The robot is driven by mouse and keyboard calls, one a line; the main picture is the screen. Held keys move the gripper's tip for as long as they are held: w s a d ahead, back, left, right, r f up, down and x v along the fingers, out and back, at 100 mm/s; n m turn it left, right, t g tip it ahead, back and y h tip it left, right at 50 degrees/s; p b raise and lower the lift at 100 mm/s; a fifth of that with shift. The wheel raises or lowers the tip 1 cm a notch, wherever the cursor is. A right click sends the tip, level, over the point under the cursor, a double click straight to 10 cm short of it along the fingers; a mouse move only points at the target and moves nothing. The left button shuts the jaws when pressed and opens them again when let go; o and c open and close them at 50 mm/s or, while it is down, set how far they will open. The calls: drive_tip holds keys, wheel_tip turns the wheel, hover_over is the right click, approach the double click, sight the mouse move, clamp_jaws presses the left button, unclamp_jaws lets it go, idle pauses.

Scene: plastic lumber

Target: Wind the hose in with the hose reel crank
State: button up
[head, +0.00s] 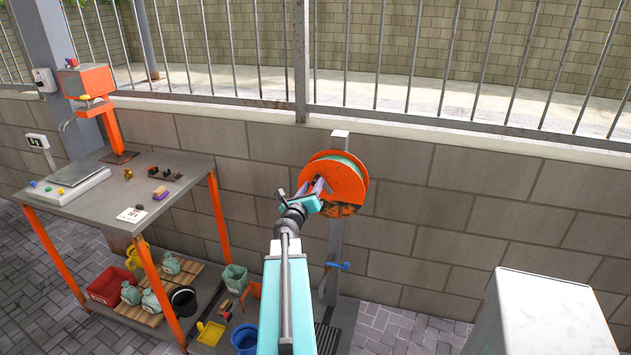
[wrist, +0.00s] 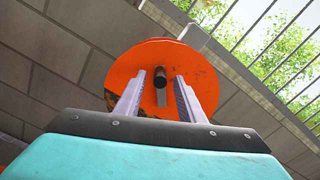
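The orange hose reel (head: 347,186) is mounted on a grey post against the block wall, with pale green hose (head: 352,163) wound between its discs. In the wrist view the orange disc (wrist: 150,58) fills the upper middle. The crank (wrist: 160,79), a dark round grip on a grey arm, shows in front of the disc. My gripper (wrist: 157,90) is open, its two grey fingers on either side of the crank grip with gaps visible at both sides. In the head view my gripper (head: 318,186) reaches up to the reel's face and hides the crank.
A grey workbench (head: 110,190) with orange legs stands at left, with buckets and cans below. A blue tap (head: 337,266) is under the reel. A blue bucket (head: 245,338) stands on the ground by my arm. A pale grey box (head: 540,310) is at lower right.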

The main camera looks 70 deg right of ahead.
sight(315, 181)
drive_tip(key=shift+w+d+p, duration=0.1)
drive_tip(key=shift+d+p, duration=0.25)
drive_tip(key=shift+d, duration=1.4)
clamp_jaws()
